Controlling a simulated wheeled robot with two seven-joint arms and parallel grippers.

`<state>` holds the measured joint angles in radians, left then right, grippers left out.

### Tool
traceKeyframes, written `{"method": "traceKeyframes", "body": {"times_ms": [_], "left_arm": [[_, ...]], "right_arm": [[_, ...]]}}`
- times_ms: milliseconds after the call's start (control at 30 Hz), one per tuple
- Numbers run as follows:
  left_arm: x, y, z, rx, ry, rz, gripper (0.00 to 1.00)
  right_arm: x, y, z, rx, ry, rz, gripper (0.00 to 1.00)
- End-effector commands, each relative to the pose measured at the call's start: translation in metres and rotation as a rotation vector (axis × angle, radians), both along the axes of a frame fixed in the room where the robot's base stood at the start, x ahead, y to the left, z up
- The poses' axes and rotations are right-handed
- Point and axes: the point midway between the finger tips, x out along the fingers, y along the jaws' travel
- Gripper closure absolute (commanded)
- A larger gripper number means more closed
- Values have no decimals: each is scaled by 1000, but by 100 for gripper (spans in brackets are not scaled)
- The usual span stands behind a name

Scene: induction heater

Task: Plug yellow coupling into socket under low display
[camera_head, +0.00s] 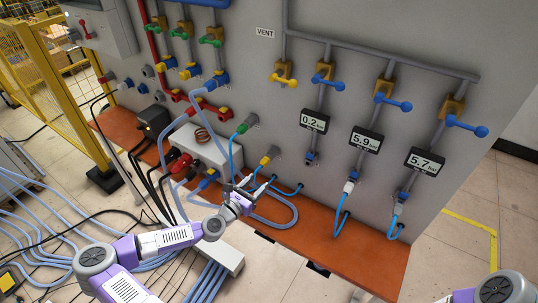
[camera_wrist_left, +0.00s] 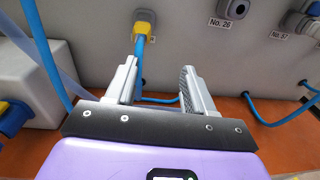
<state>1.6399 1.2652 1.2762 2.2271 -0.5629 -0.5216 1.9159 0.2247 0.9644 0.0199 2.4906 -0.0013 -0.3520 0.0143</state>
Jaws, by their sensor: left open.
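The yellow coupling (camera_head: 268,158) with its blue cable sits at a wall fitting left of the low display. In the left wrist view the yellow coupling (camera_wrist_left: 144,22) is beyond my left finger, its blue cable hanging down between the fingers. The low display (camera_head: 314,120) reads 0.2. The socket (camera_head: 311,157) below it has no cable on it. In the left wrist view a grey socket (camera_wrist_left: 236,8) above the "No. 26" label shows at the top. My left gripper (camera_head: 251,186) is open and empty, below the yellow coupling. Its open fingers (camera_wrist_left: 158,68) also show in the wrist view.
Displays reading 5.9 (camera_head: 366,140) and 5.7 (camera_head: 425,162) have cables plugged in below. A green coupling (camera_head: 244,126) is on the wall left of the yellow one. A grey box (camera_head: 200,145) stands on the orange ledge (camera_head: 345,255). Hoses loop around my left gripper.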

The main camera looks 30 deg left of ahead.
Motion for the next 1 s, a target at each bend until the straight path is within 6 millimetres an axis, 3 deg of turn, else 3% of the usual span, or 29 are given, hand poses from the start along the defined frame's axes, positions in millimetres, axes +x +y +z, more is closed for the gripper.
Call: {"method": "traceKeyframes", "body": {"times_ms": [33,167,567,767,1000], "left_arm": [[-2,11,6,-21,-13,26,47],[-4,24,14,-50,-29,55,47],[-2,25,14,-53,-30,55,47],[16,22,14,-52,-30,54,47],[51,19,14,-51,-30,53,47]], "right_arm": [[0,0,1,0,0,0,100],[0,0,2,0,0,0,100],[0,0,1,0,0,0,100],[0,0,0,0,0,0,100],[0,0,-2,0,0,0,100]]}}
